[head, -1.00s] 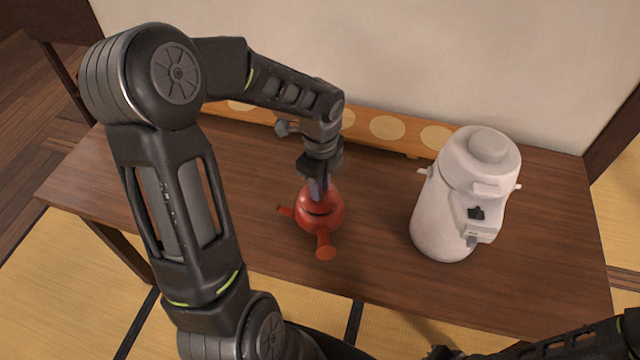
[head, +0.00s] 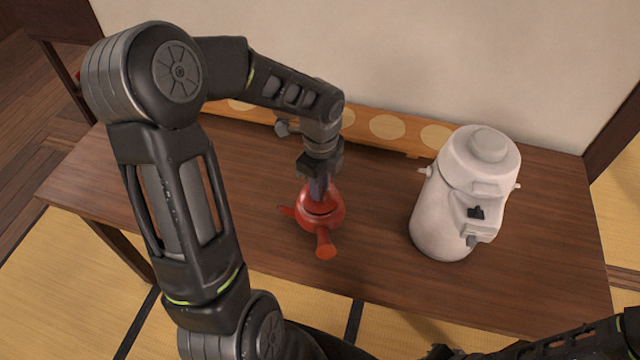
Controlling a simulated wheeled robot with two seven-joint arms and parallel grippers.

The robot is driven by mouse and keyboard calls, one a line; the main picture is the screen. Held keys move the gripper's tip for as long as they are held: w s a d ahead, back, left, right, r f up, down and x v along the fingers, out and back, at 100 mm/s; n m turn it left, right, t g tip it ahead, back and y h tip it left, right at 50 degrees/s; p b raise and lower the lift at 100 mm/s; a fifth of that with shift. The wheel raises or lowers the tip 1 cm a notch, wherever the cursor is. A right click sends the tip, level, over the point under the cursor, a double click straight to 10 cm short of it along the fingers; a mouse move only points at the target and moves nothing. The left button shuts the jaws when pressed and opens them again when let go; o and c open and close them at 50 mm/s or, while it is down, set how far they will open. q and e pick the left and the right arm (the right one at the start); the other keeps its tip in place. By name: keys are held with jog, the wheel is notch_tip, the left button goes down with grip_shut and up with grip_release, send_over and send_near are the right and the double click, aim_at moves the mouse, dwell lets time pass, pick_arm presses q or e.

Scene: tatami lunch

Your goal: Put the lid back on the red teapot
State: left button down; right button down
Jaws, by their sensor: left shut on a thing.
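The red teapot (head: 334,220) stands on the brown wooden table, with its handle (head: 325,243) pointing toward me and a short spout (head: 286,211) to the left. My left gripper (head: 320,188) points down over the teapot's top and is shut on the red lid (head: 331,192). The lid is at the teapot's opening, with a dark gap along its near side. The gripper hides part of the lid, so I cannot tell whether it is fully seated. My right gripper is not in view; only part of my right arm shows at the lower right.
A white hot-water dispenser (head: 442,215) stands on the table (head: 540,230) to the right of the teapot. A long wooden rack with pale round discs (head: 388,126) runs along the wall behind. The table between teapot and dispenser is clear.

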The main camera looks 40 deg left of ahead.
pick_arm(q)
jog(key=c, duration=1.2)
grip_release()
jog(key=shift+c, duration=0.2)
jog(key=shift+o, duration=0.6)
jog(key=o, duration=0.4)
jog(key=shift+r+p, duration=3)
jog(key=shift+r, duration=0.5)
jog(key=shift+c, duration=0.4)
grip_shut()
jog(key=shift+f, duration=0.15)
